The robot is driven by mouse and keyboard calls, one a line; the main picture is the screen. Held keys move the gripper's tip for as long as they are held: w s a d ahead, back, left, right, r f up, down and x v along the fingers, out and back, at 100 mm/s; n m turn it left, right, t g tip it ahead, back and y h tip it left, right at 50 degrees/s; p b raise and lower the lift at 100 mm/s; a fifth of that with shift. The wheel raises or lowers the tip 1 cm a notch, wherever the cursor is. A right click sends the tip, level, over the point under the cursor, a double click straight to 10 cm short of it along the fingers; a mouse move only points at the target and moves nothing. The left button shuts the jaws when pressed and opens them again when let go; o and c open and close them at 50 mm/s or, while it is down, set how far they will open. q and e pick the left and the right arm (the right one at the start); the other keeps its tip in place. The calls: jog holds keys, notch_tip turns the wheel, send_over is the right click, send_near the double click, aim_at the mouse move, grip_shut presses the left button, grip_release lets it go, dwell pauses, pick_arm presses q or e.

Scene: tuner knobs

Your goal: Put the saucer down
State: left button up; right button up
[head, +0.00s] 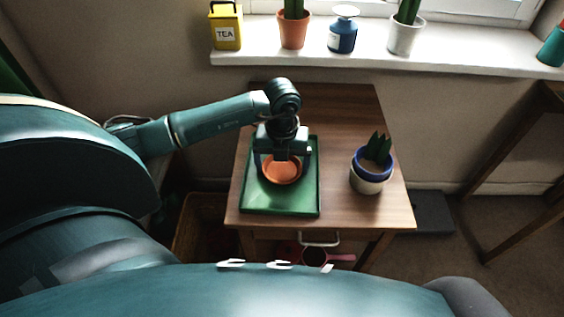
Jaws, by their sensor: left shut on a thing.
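An orange saucer (282,173) is in the head view, over the green tray (281,206) on the small wooden table. My left gripper (282,158) reaches down from above and is shut on the saucer at its far side. The gripper hides part of the saucer's far rim. I cannot tell whether the saucer touches the tray or hangs just above it. My right gripper is not in view.
A potted plant in a blue and cream pot (371,172) stands on the wooden table (347,112), right of the tray. Bare tabletop lies between tray and pot.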

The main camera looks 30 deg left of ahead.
aim_at(282, 170)
pick_arm(q)
jog(key=shift+r, duration=0.1)
jog(key=o, duration=0.9)
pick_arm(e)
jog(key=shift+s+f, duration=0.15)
pick_arm(q)
jog(key=shift+o, duration=0.2)
jog(key=shift+r, duration=0.4)
notch_tip(282, 170, up, 11)
jog(key=p, duration=0.1)
jog(key=shift+r, duration=0.15)
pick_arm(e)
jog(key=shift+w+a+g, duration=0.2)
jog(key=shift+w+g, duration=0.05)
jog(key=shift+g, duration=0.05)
